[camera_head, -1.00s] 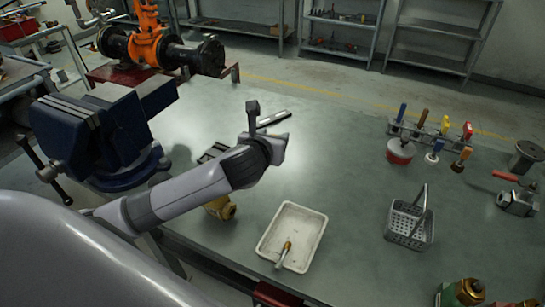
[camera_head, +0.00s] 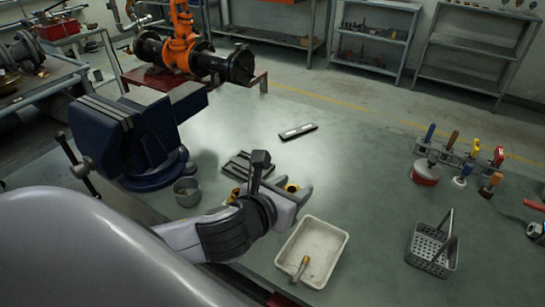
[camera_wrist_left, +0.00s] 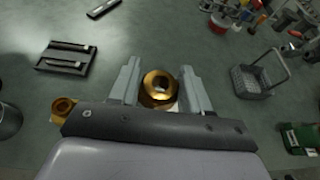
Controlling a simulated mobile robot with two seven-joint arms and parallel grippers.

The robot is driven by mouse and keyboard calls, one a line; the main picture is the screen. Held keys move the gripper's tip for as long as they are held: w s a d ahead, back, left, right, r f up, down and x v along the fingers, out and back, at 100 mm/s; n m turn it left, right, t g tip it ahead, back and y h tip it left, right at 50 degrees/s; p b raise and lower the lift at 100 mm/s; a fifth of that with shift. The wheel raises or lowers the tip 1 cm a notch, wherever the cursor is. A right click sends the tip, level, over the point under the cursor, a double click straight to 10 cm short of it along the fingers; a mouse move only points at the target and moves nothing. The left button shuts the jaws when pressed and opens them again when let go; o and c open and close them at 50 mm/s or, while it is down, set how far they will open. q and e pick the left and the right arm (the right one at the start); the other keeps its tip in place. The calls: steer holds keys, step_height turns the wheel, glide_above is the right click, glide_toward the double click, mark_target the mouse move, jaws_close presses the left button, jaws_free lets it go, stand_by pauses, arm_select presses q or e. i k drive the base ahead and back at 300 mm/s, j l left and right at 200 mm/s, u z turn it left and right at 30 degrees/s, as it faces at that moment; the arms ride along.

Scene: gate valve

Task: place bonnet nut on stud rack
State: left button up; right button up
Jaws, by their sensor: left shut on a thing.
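My left gripper (camera_head: 288,192) reaches over the table beside the white tray. In the left wrist view its two fingers (camera_wrist_left: 160,82) stand on either side of the brass bonnet nut (camera_wrist_left: 158,90) and are shut on it. The nut has a round hole facing the camera; it also shows in the head view (camera_head: 292,186). A low dark slotted rack, which looks like the stud rack (camera_wrist_left: 66,58), lies to the left with light rods in it. It also shows in the head view (camera_head: 237,164), beyond the gripper and partly behind it. My right gripper is not in view.
A second brass ring (camera_wrist_left: 62,106) lies near the rack. A grey pot (camera_head: 187,191) and blue vise (camera_head: 130,130) stand left. The white tray (camera_head: 338,240) holds a small brass-tipped tool. A grey basket (camera_head: 432,250) stands right. The table centre is mostly clear.

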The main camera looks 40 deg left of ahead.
mark_target(241, 161)
steer(key=k+j+z, duration=0.2)
steer(key=j, duration=0.15)
steer(key=k+j+z, duration=0.15)
steer(key=j, duration=0.2)
steer(key=k+j+z, duration=0.35)
steer(key=j, duration=0.2)
steer(key=j+z, duration=0.15)
steer(key=j, duration=0.2)
steer(key=i+j, duration=0.15)
steer(key=j, duration=0.15)
steer(key=i+j+z, duration=0.1)
steer(key=j, duration=0.2)
